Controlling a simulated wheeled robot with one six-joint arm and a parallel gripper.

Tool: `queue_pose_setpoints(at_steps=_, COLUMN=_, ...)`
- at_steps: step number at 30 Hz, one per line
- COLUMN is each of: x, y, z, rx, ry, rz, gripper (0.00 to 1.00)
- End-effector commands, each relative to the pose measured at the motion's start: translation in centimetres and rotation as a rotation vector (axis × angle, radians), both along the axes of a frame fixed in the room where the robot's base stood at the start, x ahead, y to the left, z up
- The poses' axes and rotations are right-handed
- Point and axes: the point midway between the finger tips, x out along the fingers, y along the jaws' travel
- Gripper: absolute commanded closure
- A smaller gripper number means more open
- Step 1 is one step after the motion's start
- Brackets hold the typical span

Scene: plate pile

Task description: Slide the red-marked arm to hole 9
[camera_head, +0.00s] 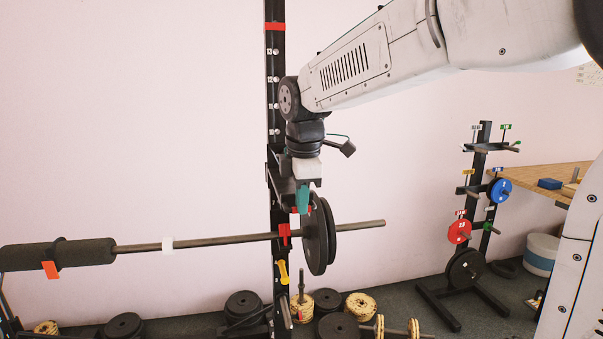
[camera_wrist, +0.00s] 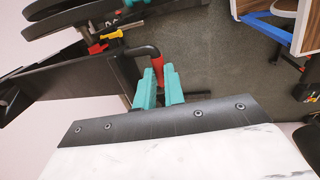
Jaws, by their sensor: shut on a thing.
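A black upright (camera_head: 275,150) with a column of holes and small white labels stands in the middle of the head view; the label numbers are too small to read. My gripper (camera_head: 303,200), with teal fingers, is in front of the upright, just above the barbell (camera_head: 215,241). In the wrist view my gripper (camera_wrist: 159,88) is shut on the red-marked arm (camera_wrist: 157,66), a dark bent bar with a red sleeve between the teal fingers. In the head view the gripper and the plates hide most of this arm.
Black plates (camera_head: 317,238) hang on the barbell right beside my gripper. A yellow-handled piece (camera_head: 283,272) is on the upright below the barbell. Loose plates (camera_head: 243,305) lie on the floor. A plate rack (camera_head: 480,210) and wooden table (camera_head: 545,180) stand at the right.

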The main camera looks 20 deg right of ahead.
Motion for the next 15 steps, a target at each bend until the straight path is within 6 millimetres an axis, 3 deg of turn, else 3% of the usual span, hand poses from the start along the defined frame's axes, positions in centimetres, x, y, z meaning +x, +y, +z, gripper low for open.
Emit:
queue_pose_setpoints(at_steps=4, x=0.0, y=0.0, z=-1.2, rx=-0.001, ry=0.002, rz=0.001, gripper=1.0)
queue_pose_setpoints(at_steps=15, x=-0.1, y=0.0, z=-1.7, rx=-0.001, ry=0.007, rz=0.0, gripper=1.0)
